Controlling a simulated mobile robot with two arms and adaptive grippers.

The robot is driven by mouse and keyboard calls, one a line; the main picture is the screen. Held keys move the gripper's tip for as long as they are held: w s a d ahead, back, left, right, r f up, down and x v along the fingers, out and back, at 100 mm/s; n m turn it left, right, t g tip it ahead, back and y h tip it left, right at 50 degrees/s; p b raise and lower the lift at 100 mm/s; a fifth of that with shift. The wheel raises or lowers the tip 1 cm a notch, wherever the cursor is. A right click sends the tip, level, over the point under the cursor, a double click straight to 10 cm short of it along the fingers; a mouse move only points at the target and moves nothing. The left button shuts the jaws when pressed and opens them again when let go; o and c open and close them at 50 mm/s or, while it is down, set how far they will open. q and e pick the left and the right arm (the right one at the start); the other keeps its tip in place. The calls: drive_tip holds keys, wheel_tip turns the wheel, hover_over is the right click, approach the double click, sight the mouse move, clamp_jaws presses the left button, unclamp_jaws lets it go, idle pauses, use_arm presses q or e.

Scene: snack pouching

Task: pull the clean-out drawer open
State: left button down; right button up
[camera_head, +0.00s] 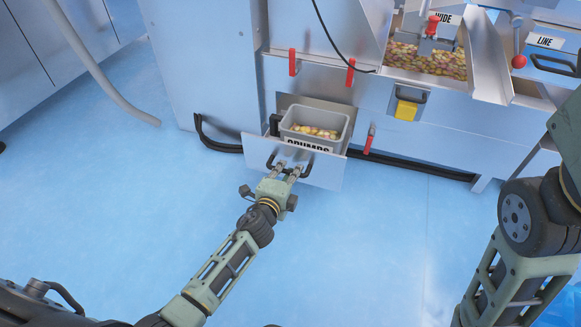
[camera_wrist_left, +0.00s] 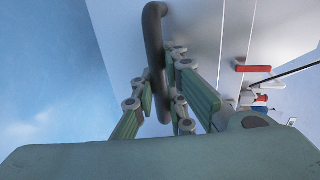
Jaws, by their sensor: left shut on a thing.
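The clean-out drawer (camera_head: 322,172) is a grey metal front standing out from the machine near the floor. Behind it sits a grey bin (camera_head: 343,124) labelled "CRUMBS" with some snack pieces in it. My left gripper (camera_head: 286,169) is shut on the drawer's black handle (camera_head: 303,171). The left wrist view shows the handle (camera_wrist_left: 153,30) as a dark bar between the green fingers (camera_wrist_left: 163,88). My right arm shows at the right edge of the head view, but its gripper is out of the picture.
Red latches (camera_head: 351,72) line the machine front, and a yellow-tagged handle (camera_head: 406,108) is to the right. A trough of snacks (camera_head: 430,60) is above. Black hoses (camera_head: 215,143) run low beside the drawer. The blue floor (camera_head: 390,240) in front is clear.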

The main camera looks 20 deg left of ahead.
use_arm(q)
drive_tip(key=shift+s, duration=0.5)
drive_tip(key=c, duration=1.8)
unclamp_jaws()
drive_tip(key=shift+o, duration=0.2)
drive_tip(key=v, duration=1.2)
